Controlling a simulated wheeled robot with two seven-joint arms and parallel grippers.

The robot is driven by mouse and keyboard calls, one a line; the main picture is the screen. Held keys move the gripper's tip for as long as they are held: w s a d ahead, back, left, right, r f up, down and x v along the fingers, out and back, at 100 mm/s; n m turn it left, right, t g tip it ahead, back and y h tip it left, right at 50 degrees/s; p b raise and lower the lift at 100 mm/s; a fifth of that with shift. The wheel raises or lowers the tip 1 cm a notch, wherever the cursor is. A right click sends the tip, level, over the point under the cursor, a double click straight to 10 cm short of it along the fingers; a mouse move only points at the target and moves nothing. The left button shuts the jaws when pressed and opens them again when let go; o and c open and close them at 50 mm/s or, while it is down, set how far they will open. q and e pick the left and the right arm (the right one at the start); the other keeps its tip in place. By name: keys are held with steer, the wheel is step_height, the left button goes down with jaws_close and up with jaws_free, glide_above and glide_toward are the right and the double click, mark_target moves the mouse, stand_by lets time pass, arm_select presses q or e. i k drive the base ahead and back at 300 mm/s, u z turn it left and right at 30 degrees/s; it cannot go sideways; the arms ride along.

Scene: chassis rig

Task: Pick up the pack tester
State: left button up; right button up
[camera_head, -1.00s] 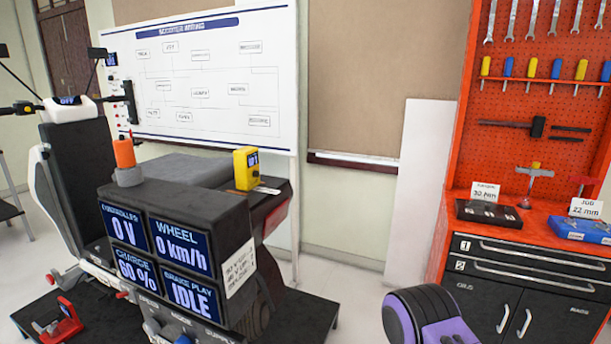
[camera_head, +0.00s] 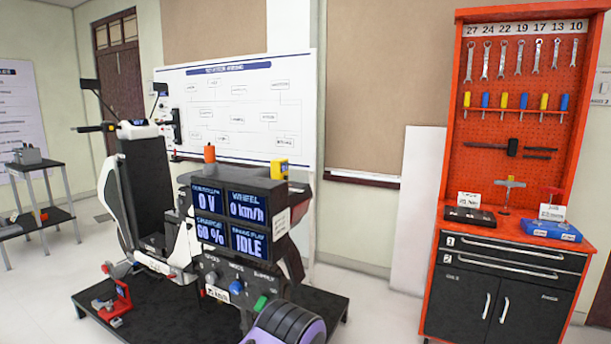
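A small yellow handheld device (camera_head: 279,169) with a little dark screen stands upright on top of the black display box (camera_head: 252,184). It looks like the pack tester, but no label on it is readable. The display box stands by the white and black scooter (camera_head: 125,205) on a low black platform (camera_head: 325,299). Neither gripper shows. A purple and dark rounded part, probably a link of one of my arms, shows at the bottom centre, below and apart from the yellow device.
An orange cylinder (camera_head: 210,154) stands on the left of the box top. A red stand (camera_head: 116,301) is on the platform's left. An orange tool cabinet (camera_head: 505,240) is at right, a small black table (camera_head: 38,217) at far left. Floor between platform and cabinet looks clear.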

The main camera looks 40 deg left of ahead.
mark_target(280, 166)
steer(key=z, duration=0.2)
steer(key=i, duration=2.45)
steer(key=u, duration=0.75)
